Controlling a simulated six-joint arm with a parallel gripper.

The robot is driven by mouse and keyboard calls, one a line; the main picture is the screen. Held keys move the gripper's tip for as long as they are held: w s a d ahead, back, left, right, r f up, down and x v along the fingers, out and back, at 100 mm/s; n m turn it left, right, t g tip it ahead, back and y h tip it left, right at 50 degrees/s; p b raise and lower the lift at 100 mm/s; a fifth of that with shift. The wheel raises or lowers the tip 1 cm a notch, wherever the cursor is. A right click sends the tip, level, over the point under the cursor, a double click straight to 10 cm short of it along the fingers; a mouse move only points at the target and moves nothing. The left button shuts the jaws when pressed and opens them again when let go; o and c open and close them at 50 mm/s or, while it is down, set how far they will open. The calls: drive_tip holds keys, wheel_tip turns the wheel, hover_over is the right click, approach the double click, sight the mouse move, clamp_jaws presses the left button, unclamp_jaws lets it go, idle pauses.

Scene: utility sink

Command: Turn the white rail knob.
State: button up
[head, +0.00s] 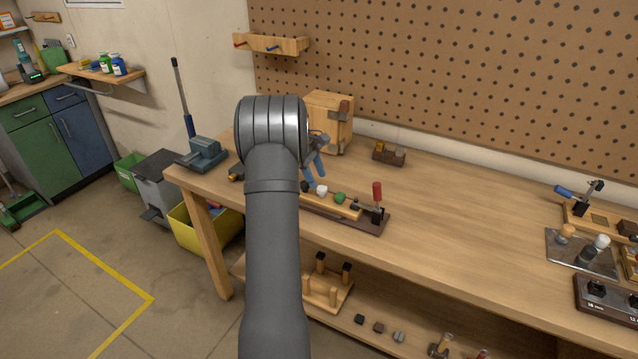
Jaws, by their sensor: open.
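A small white knob (321,190) stands on a light wooden rail (340,208) on the workbench, between a dark knob (305,186) and a green knob (339,198). My gripper (314,174) shows only in part behind my arm. Its blue fingers point down just above and behind the white knob, and they are open. A small gap seems to separate them from the knob, but I cannot tell the depth. The left part of the rail is hidden by my arm.
A red-handled clamp (377,195) stands at the rail's right end. A wooden box (329,120) is behind my gripper. A brown block (389,153) lies to the right. Another white knob (602,241) is on a metal plate at far right. The middle bench is clear.

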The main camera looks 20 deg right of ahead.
sight(321, 187)
drive_tip(key=shift+x, duration=1.5)
drive_tip(key=shift+c, duration=0.2)
